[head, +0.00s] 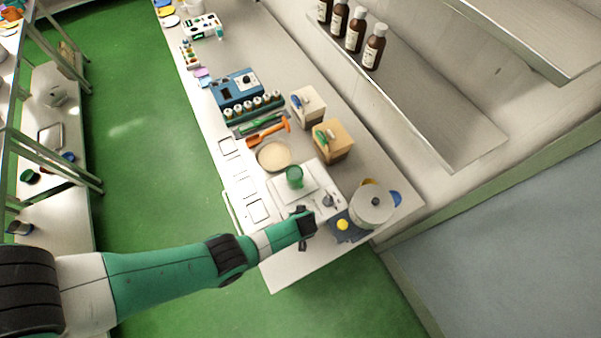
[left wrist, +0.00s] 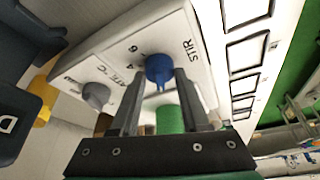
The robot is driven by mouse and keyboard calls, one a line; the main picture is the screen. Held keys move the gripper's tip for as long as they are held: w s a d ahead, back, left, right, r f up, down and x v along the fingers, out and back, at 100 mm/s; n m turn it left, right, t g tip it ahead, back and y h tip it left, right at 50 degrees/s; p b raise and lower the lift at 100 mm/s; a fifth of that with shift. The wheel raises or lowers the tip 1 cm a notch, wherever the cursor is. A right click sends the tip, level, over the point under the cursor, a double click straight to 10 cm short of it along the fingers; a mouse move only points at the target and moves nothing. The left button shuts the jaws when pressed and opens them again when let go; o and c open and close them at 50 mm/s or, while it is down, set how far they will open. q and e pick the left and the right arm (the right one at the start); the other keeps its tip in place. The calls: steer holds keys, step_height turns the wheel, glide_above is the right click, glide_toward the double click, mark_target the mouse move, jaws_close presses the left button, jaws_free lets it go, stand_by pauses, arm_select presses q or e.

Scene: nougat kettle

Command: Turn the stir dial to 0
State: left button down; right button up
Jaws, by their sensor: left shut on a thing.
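The blue stir dial (left wrist: 158,64) is on a white panel (left wrist: 205,55) marked STIR, with the numbers 6 and 4 readable beside it. My left gripper (left wrist: 160,78) has a finger on either side of the dial and is shut on it. The dial's exact setting cannot be told, and the fingers hide part of its scale. In the head view my left gripper (head: 304,214) is at the near edge of the white appliance (head: 285,187) and hides the stir dial.
A pot (head: 371,205) with blue handles stands right of the appliance, near a yellow knob (head: 342,225). A green cup (head: 294,176) stands on the appliance. The front end of the bench is clear.

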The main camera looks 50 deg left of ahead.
stand_by(0.4)
arm_select(q)
steer(key=shift+c, duration=1.9)
jaws_free()
